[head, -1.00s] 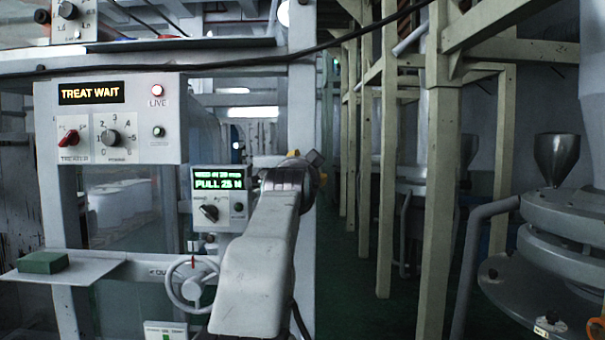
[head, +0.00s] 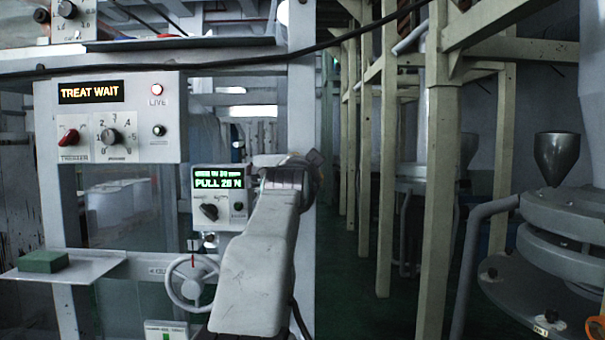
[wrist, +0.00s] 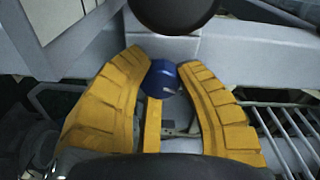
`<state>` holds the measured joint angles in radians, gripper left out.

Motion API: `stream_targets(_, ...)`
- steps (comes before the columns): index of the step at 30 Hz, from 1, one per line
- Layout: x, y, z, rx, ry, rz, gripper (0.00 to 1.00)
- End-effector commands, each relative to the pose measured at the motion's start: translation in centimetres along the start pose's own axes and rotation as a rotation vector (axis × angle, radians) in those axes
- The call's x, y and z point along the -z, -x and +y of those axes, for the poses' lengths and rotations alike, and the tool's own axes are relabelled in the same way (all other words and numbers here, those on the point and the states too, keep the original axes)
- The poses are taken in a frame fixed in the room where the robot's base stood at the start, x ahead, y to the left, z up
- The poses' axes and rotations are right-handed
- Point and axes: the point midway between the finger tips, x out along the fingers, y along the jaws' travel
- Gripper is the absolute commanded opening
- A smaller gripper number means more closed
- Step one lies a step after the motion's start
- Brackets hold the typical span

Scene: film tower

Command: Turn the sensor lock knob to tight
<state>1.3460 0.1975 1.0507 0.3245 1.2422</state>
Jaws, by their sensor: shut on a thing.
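In the wrist view, a small blue knob (wrist: 161,80) sits between the yellow fingers of my gripper (wrist: 169,82). It appears to be the sensor lock knob, though no label on it is readable. The fingers are shut on it, one on each side near their tips. A yellow bar shows below the knob, between the fingers. In the head view, my arm reaches forward at the centre and hides the knob and most of my gripper.
A panel reading TREAT WAIT (head: 110,115) is at left. A smaller PULL panel (head: 218,197) and a handwheel (head: 192,283) are left of my arm. A dark round part (wrist: 173,12) is above the knob. Wire rack bars (wrist: 280,130) lie at right.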

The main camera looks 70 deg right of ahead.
Motion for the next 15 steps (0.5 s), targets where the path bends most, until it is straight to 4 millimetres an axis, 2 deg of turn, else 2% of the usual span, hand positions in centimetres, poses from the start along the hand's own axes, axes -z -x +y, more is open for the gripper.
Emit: stream_targets(15, -0.03, -0.01, -0.33, -0.025, -0.299, -0.007, 0.00)
